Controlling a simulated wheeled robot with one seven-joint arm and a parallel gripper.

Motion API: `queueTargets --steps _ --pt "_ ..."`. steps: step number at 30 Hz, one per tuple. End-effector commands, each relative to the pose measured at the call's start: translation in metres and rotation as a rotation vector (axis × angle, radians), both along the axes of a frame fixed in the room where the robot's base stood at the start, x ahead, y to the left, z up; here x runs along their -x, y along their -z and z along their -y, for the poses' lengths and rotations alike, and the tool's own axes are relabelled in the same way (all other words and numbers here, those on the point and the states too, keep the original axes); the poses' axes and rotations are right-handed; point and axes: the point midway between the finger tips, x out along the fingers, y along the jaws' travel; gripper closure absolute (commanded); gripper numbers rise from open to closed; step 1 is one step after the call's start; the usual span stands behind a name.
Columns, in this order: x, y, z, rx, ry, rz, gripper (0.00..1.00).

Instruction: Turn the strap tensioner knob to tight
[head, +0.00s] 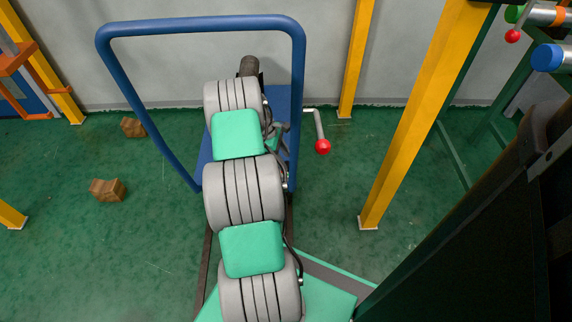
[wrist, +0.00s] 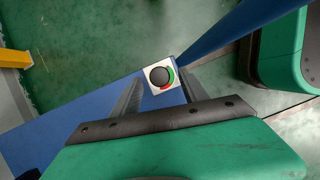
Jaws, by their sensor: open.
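The knob (wrist: 160,76) is a round black dial on a white square plate (wrist: 149,89) with a green arc and a red arc on its right side. The plate is fixed to a blue surface (wrist: 90,125). In the wrist view, my gripper (wrist: 161,84) is open, with one dark grey finger to the left of the knob and one to the right. The knob shows between the fingertips; I cannot tell the depth gap or whether they touch. The knob's pointer is too small to read. In the head view my arm hides the knob and gripper.
A blue trolley with a tall tube handle (head: 200,26) surrounds my arm's far end. A crank with a red ball (head: 322,147) sticks out at its right. Yellow posts (head: 410,120) stand right. Brown blocks (head: 107,190) lie on the left floor, which is otherwise mostly clear.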

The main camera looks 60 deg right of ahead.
Motion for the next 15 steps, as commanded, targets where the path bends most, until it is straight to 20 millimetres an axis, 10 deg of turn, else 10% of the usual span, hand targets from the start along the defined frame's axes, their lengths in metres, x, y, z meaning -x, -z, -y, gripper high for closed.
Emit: queueTargets --steps 15 --pt "0.0068 0.0178 0.0028 0.002 0.000 0.002 0.60"
